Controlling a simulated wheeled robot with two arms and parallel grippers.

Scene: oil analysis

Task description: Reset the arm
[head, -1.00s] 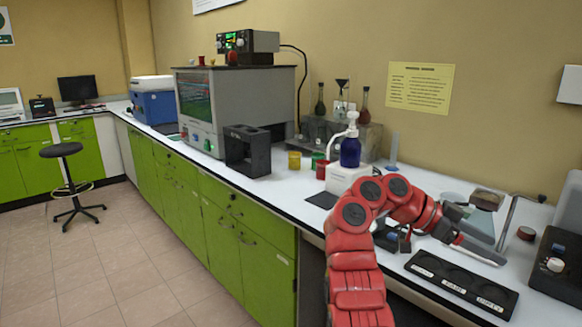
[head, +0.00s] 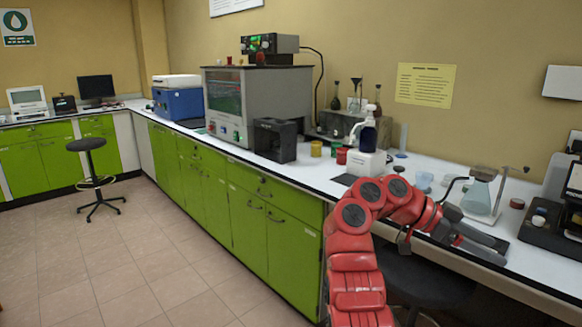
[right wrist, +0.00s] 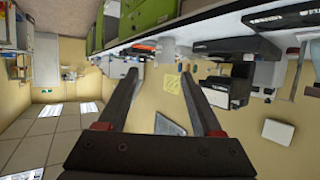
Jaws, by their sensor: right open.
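My red right arm (head: 358,240) reaches in from the bottom of the head view and bends to the right. Its dark right gripper (head: 485,246) points right, near the front edge of the white bench top (head: 335,188). In the right wrist view the two fingers of the right gripper (right wrist: 160,75) stand wide apart with nothing between them. That view shows the room upside down. My left gripper is not in view.
A flask (head: 478,196) on a stand, a white-pumped blue bottle (head: 368,136) and a black device (head: 545,222) stand on the bench. A dark stool seat (head: 425,282) is below my arm. Open floor (head: 150,270) lies left; another stool (head: 88,145) stands there.

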